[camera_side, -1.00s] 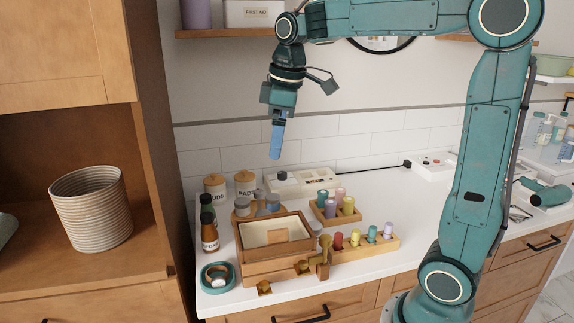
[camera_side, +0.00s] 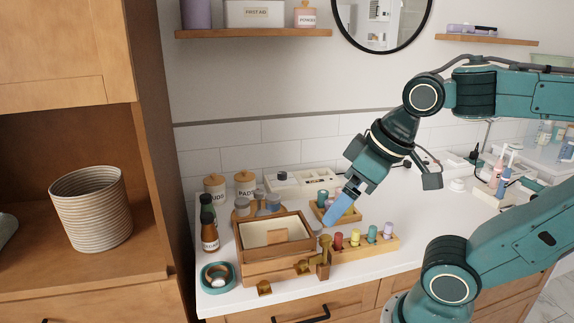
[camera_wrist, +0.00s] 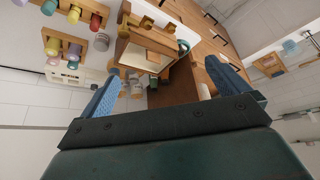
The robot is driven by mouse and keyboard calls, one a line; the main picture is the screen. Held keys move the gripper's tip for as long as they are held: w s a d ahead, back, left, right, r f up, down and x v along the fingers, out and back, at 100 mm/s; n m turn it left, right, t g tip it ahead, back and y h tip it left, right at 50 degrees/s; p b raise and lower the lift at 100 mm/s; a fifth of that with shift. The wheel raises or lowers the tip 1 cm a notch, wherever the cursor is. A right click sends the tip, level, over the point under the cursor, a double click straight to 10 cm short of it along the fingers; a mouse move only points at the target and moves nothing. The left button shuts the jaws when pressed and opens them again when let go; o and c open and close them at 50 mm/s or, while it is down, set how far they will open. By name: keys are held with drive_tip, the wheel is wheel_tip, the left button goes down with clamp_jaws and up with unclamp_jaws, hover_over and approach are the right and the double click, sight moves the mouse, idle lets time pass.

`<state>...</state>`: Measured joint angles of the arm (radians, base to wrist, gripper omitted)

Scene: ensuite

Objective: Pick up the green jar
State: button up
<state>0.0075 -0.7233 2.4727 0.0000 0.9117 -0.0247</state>
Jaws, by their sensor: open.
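Two jars look green to teal, and I cannot tell which is the green jar. One (camera_side: 372,233) stands in the front wooden rack (camera_side: 350,253), between a yellow and a purple jar; it shows at the top left of the wrist view (camera_wrist: 49,7). The other (camera_side: 322,197) is in the small wooden tray behind, partly crowded by other jars. My gripper (camera_side: 335,218) points down and left, its blue fingers over that tray and hiding part of it. In the wrist view my gripper (camera_wrist: 165,75) has its fingers wide apart with nothing between them.
A wooden box (camera_side: 245,255) stands just left of my gripper. Dark bottles (camera_side: 209,235), lidded pots (camera_side: 245,184) and a teal ring dish (camera_side: 217,277) lie further left. The wall is behind; the counter front right of the rack is clear.

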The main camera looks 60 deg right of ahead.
drive_tip(key=shift+s+f, duration=0.25)
drive_tip(key=shift+s, duration=0.1)
drive_tip(key=shift+c, duration=0.4)
drive_tip(key=c, duration=0.6)
drive_tip(key=shift+w, duration=0.1)
